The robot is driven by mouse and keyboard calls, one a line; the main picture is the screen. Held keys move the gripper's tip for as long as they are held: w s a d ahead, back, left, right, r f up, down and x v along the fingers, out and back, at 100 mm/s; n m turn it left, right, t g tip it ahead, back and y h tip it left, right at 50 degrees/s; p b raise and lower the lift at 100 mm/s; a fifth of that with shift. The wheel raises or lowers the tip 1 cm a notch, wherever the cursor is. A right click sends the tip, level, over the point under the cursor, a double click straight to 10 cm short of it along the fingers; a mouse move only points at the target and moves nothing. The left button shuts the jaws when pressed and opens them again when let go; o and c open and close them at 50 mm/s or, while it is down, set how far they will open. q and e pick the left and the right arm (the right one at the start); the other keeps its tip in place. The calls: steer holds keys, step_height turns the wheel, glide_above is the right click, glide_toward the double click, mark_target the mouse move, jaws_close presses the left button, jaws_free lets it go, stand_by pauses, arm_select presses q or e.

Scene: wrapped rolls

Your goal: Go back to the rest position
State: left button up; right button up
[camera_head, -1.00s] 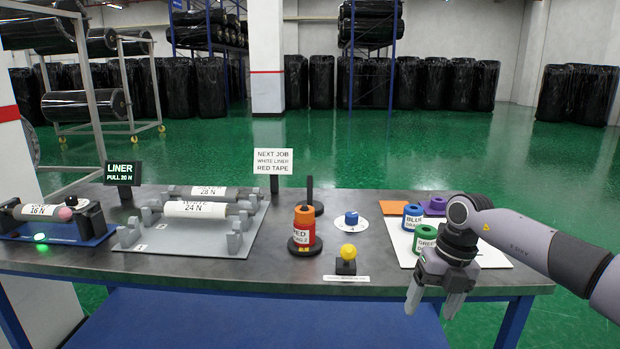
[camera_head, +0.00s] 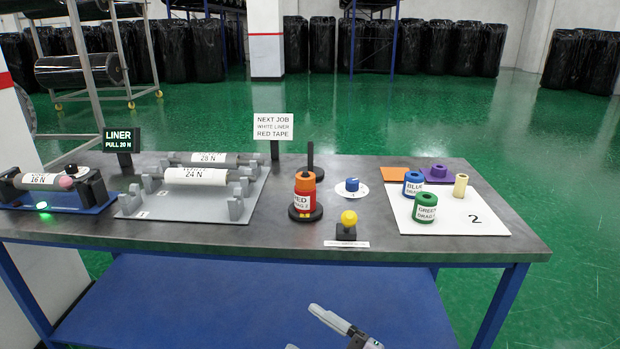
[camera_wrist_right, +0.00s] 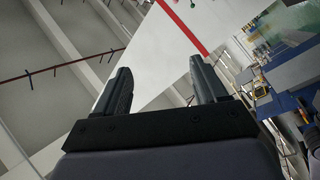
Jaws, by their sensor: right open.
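My right gripper (camera_head: 302,328) shows only in part at the bottom edge of the head view, below the front edge of the workbench (camera_head: 290,241). In the right wrist view its two fingers (camera_wrist_right: 160,80) are spread apart with nothing between them, and point up toward a wall and ceiling beams. My left gripper is not in view.
On the white mat (camera_head: 467,222) are blue (camera_head: 413,184), green (camera_head: 425,208) and cream (camera_head: 460,186) rolls. Green floor surrounds the bench.

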steer(key=s+d+f+m+h, duration=1.4)
steer(key=s+d+f+m, duration=0.2)
steer(key=d+f+m, duration=0.2)
steer(key=shift+s+d+g+h+p, duration=0.2)
steer(key=shift+d+g+h+p, duration=0.15)
steer(key=shift+d, duration=0.55)
